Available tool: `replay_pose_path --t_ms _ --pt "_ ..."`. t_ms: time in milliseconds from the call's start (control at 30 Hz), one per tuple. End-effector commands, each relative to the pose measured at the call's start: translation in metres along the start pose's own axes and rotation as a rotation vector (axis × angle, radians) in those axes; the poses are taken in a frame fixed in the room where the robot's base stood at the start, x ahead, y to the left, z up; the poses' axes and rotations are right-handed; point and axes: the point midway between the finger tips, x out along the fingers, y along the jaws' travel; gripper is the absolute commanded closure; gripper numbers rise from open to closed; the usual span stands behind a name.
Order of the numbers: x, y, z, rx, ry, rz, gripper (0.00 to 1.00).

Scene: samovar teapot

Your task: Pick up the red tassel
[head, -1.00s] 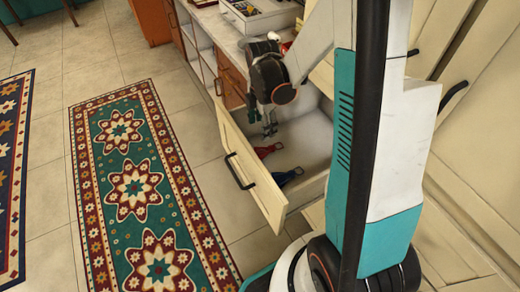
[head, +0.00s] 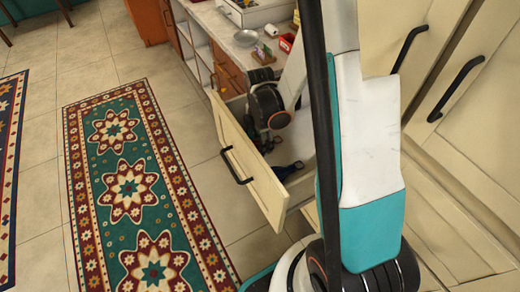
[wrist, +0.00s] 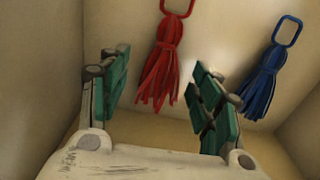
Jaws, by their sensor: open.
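The red tassel (wrist: 162,62) lies in the open drawer (head: 262,180), with its loop at the top of the wrist view. My gripper (wrist: 158,88) is open, and the red tassel's strands show between its two green-padded fingers. I cannot tell whether either finger touches it. In the head view my gripper (head: 266,145) is down inside the drawer, and the red tassel is hidden behind it. A blue tassel (wrist: 262,80) lies to the right of the red one, beyond the right finger; it also shows in the head view (head: 289,170).
The drawer's front panel and side walls stand close around my gripper. A counter (head: 225,32) with a grey bowl (head: 245,37) and small items is behind the drawer. Cabinet doors (head: 445,150) are at the right. A patterned rug (head: 135,190) lies on the floor at the left.

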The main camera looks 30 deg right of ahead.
Motion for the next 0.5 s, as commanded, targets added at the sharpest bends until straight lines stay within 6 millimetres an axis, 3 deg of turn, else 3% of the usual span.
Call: replay_pose_path --t_ms 200,400,500 --pt "0.0005 -0.0001 0.0 0.0 0.0 0.0 0.42" --pt "0.0004 0.0 0.0001 0.0 0.0 0.0 0.84" --pt "0.0004 0.0 0.0001 0.0 0.0 0.0 0.84"
